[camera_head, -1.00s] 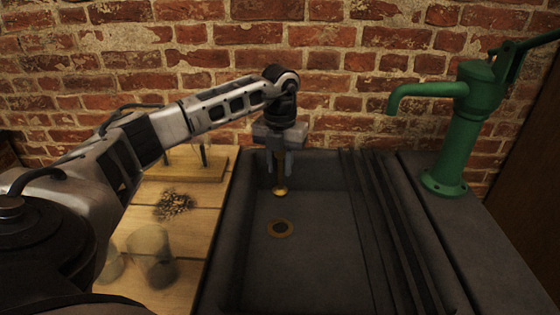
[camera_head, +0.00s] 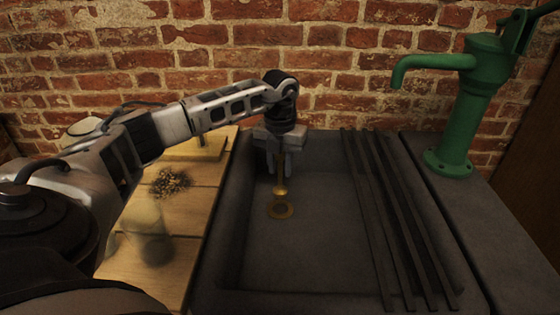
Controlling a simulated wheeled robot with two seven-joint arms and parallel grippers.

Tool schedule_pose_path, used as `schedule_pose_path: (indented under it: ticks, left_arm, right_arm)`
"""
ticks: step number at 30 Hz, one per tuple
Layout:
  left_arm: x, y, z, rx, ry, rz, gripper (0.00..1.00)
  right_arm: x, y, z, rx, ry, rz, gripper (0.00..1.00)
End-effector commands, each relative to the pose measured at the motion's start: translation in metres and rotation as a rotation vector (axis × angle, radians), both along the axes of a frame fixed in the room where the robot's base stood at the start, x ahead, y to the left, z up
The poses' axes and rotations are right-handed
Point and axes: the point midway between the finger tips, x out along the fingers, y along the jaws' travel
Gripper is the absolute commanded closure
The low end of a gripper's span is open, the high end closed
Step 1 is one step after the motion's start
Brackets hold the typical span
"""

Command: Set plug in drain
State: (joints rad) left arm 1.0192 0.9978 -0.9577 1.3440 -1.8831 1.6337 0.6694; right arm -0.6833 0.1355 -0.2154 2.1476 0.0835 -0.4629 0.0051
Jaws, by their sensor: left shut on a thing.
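The brass plug (camera_head: 279,196) hangs upright from my left gripper (camera_head: 279,166), which is shut on its stem. The drain (camera_head: 281,211) is a brass ring set in the floor of the dark stone sink (camera_head: 320,236). In the picture the plug's lower end overlaps the back part of the drain ring. I cannot tell whether it touches the drain or is just above it. My right gripper is not in the head view.
A green hand pump (camera_head: 464,110) stands on the right ledge, its spout toward the sink. Raised dark bars (camera_head: 392,225) run along the sink's right side. A wooden table (camera_head: 183,212) on the left bears a glass jar (camera_head: 149,235) and a dark pile (camera_head: 169,182).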

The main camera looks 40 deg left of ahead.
Motion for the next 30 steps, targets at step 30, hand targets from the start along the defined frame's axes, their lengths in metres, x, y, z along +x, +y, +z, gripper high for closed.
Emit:
schedule_pose_path:
  ticks: [30]
  left_arm:
    - [0.000,0.000,-0.054,0.000,-0.002,0.000,1.00]
  right_arm:
    - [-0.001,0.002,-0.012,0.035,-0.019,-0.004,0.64]
